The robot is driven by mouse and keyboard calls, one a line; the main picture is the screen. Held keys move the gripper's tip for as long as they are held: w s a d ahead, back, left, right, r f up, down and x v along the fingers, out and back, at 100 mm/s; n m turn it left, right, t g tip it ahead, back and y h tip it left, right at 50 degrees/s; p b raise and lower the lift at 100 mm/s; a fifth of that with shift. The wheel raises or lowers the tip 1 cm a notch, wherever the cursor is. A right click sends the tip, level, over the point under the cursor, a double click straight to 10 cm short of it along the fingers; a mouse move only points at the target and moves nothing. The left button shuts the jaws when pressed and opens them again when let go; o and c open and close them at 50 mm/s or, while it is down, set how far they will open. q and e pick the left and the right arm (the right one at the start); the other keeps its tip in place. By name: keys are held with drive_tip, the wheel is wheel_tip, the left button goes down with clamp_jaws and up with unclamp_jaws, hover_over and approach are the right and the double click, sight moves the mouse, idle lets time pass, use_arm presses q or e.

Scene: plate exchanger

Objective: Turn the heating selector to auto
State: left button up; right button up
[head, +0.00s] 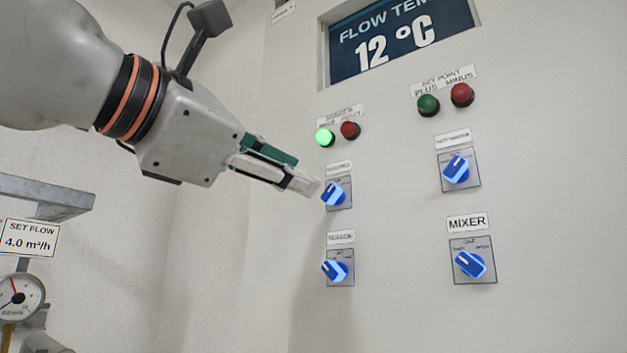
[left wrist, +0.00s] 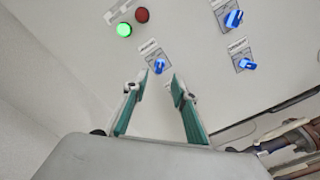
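Four blue selector knobs sit on the pale panel. In the left wrist view my left gripper (left wrist: 158,88) is open, and this knob (left wrist: 159,66) shows between and beyond the fingertips, apparently not gripped. Its handle is tilted; its setting marks are too small to read. The lower left knob (head: 335,270) is right below. My right gripper is not in view.
A lit green button (head: 325,137) and a red button (head: 350,130) sit just above the upper left knob. The MIXER knob (head: 470,264) and another knob (head: 457,169) are to the right. A display (head: 400,40) reads 12 °C. A gauge (head: 20,297) stands at lower left.

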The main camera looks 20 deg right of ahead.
use_arm(q)
drive_tip(key=v, duration=0.3)
drive_tip(key=shift+s+a, duration=0.15)
drive_tip(key=shift+s, duration=0.05)
idle(0.5)
